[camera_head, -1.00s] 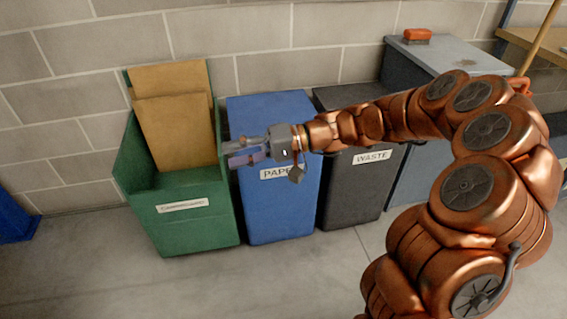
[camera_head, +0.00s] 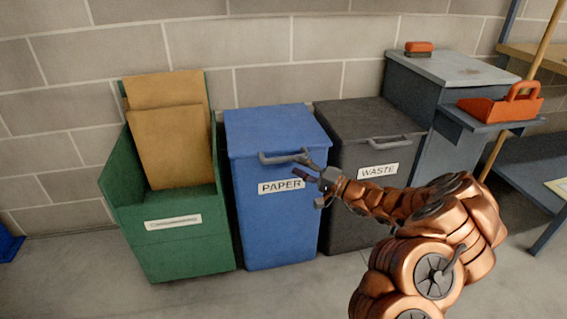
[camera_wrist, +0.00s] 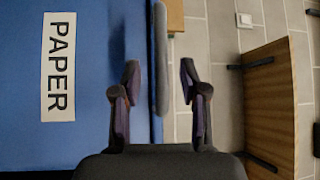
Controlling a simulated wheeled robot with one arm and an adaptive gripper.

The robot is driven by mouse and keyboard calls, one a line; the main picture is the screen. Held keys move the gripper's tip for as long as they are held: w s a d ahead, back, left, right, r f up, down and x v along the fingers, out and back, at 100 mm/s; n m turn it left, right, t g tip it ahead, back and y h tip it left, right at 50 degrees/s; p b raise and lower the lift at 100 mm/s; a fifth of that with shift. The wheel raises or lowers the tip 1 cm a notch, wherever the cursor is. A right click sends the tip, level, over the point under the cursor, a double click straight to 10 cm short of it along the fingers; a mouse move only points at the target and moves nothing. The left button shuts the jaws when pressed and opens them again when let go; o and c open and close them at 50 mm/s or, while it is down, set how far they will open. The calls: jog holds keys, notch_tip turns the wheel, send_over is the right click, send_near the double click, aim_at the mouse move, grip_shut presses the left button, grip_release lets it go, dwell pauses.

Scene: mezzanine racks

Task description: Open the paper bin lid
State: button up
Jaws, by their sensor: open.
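The blue paper bin (camera_head: 277,235) stands between the green and dark bins, with a white PAPER label (camera_head: 281,186) on its front. Its lid (camera_head: 272,128) is down, with a grey bar handle (camera_head: 285,158) along the front edge. My gripper (camera_head: 308,172) is open and empty at the right end of this handle, close in front of the bin. In the wrist view the two fingers (camera_wrist: 159,80) stand apart, with a grey bar, apparently the handle (camera_wrist: 161,58), between their tips. I cannot tell whether a finger touches it. The label (camera_wrist: 58,66) shows at left.
The green cardboard bin (camera_head: 188,249) stands left and the dark waste bin (camera_head: 352,225) right, both close by. A grey cabinet (camera_head: 440,68) and a red dustpan (camera_head: 502,106) are farther right. A wooden panel with dark handles (camera_wrist: 270,105) shows in the wrist view. Floor in front is clear.

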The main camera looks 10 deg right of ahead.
aim_at(284, 160)
jog(key=shift+b+x, duration=0.45)
jog(key=shift+x, duration=2.55)
jog(key=shift+c, duration=0.4)
jog(key=shift+s, duration=0.1)
grip_shut()
